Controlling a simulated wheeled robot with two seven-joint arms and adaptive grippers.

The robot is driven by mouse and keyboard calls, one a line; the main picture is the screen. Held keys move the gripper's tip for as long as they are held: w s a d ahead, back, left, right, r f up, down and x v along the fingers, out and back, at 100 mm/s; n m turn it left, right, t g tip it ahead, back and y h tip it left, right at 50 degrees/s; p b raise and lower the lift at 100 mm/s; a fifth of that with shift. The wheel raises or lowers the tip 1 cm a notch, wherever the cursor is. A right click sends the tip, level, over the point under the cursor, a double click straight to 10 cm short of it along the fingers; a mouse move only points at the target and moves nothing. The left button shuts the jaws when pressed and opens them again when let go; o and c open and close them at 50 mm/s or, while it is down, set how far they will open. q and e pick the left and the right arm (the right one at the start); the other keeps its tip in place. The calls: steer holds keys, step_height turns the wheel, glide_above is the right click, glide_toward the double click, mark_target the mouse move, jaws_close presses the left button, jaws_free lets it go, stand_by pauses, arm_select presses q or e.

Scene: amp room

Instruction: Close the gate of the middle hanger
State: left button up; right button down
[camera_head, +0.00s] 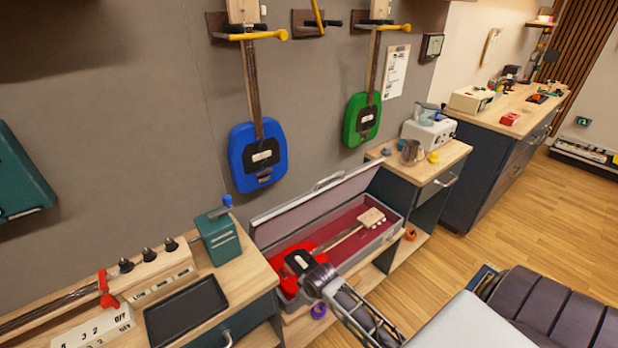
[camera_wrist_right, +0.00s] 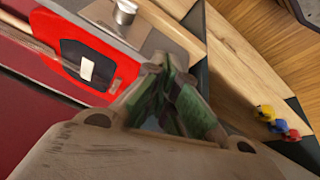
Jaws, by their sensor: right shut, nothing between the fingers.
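The middle hanger (camera_head: 308,22) is mounted on the grey wall at the top of the head view, and no guitar hangs below it. Its yellow gate (camera_head: 318,14) stands steeply upward, and its top is cut off by the picture edge. The left hanger (camera_head: 218,27) holds a blue guitar, and its yellow gate (camera_head: 258,36) lies across the front. The right hanger (camera_head: 360,18) holds a green guitar, and its yellow gate (camera_head: 385,27) also lies across. My right gripper (camera_head: 316,276) is shut and empty, low near the guitar case; its green-padded fingers (camera_wrist_right: 172,95) meet in the wrist view.
An open case (camera_head: 392,232) with a red guitar (camera_head: 300,262) lies under the hangers. The blue guitar (camera_head: 243,158) and green guitar (camera_head: 361,122) hang against the wall. A bench with a teal box (camera_head: 217,240) and a black tray (camera_head: 187,310) stands left. Wall between the guitars is clear.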

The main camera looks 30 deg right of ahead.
steer(key=w+d+r+n+t+y, duration=0.1)
steer(key=w+d+r+n, duration=0.1)
steer(key=w+r, duration=0.65)
steer(key=w+d+r+n+t, duration=0.25)
steer(key=w+r, duration=0.35)
steer(key=r, duration=0.6)
steer(key=w+d+r+n+t+y, duration=0.1)
steer(key=w+d+r+n, duration=0.15)
steer(key=r, duration=0.95)
steer(key=w+d+r+n+t, duration=0.2)
steer(key=w+r, duration=0.2)
steer(key=r, duration=0.8)
step_height(320, 180, up, 21)
steer(key=s+d+n+t+y, duration=0.2)
steer(key=s+d+n, duration=0.1)
steer(key=n, duration=0.2)
arm_select(q)
steer(key=shift+a+f, duration=0.1)
steer(key=shift+f, duration=0.05)
arm_select(e)
steer(key=s+d+r+n+t+y, duration=0.1)
steer(key=s+r+n, duration=0.2)
steer(key=r, duration=0.6)
steer(key=s+d+r+n+t+y, duration=0.1)
steer(key=s+r+n, duration=0.2)
steer(key=s+r, duration=0.4)
steer(key=shift+s+d+r+t+y, duration=0.2)
steer(key=shift+r+t+y, duration=0.15)
steer(key=shift+r, duration=1.15)
